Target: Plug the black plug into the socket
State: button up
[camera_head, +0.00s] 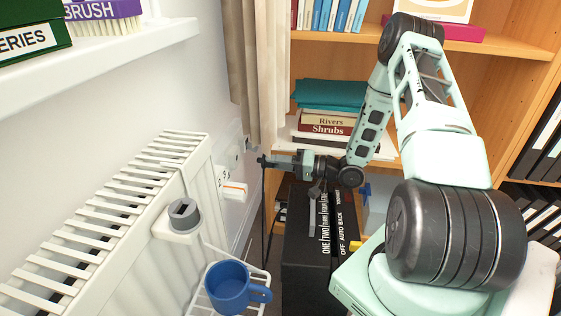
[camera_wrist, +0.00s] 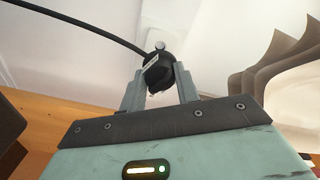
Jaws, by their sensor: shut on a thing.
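My gripper (camera_head: 272,161) is shut on the black plug (camera_head: 262,160) and holds it out towards the wall left of the bookcase. In the wrist view the plug (camera_wrist: 158,72) sits between the two grey fingertips, and its black cable runs off to the upper left. In the head view the cable (camera_head: 264,205) hangs down from the plug. A white plate on the wall (camera_head: 229,143), just left of the plug, looks like the socket; its holes are too small to make out. The plug appears apart from it, though the exact gap cannot be told.
A white radiator (camera_head: 95,225) with a grey-capped valve (camera_head: 184,213) stands at left. A blue mug (camera_head: 229,287) sits on a white wire rack below. A black box (camera_head: 312,250) stands under my arm. Curtains (camera_head: 252,70) hang above, beside the wooden bookcase (camera_head: 485,62).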

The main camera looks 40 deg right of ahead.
aim_at(261, 160)
jog(key=shift+p+x, duration=0.3)
jog(key=shift+x, duration=2.1)
jog(key=shift+p, duration=0.75)
jog(key=shift+x, duration=1.45)
jog(key=o, duration=1.2)
jog(key=shift+s, duration=0.1)
jog(key=shift+p, duration=0.3)
jog(key=p+v, duration=0.3)
jog(key=v, duration=1.4)
jog(key=shift+s+d, duration=0.1)
jog(key=shift+d, duration=0.05)
